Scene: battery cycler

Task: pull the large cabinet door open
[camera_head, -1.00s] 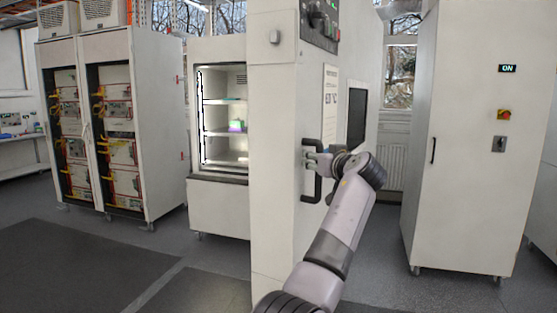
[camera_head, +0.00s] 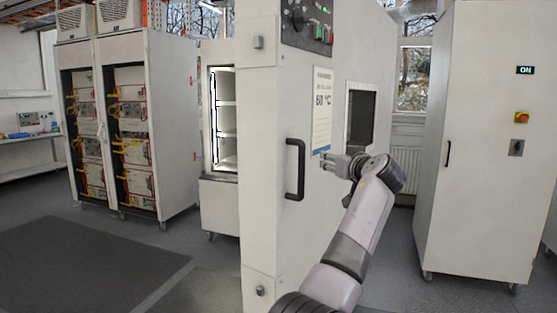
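The large cabinet door (camera_head: 318,225) is a thick white panel standing open, seen from its edge and outer face. Its outer face has a black D-shaped handle (camera_head: 295,169), a 60 °C label and a dark window. The cabinet interior (camera_head: 227,118) with lit shelves shows to the left behind the door. My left gripper (camera_head: 325,163) is just right of the handle, in front of the outer face, apart from the handle. Its fingers are spread with nothing between them. Whether it touches the door face is unclear. My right gripper is not in view.
A white cabinet (camera_head: 487,150) with a lit ON display stands to the right. Two racks of wired equipment (camera_head: 130,130) stand at the left. Dark mats (camera_head: 80,262) lie on the open grey floor at the front left.

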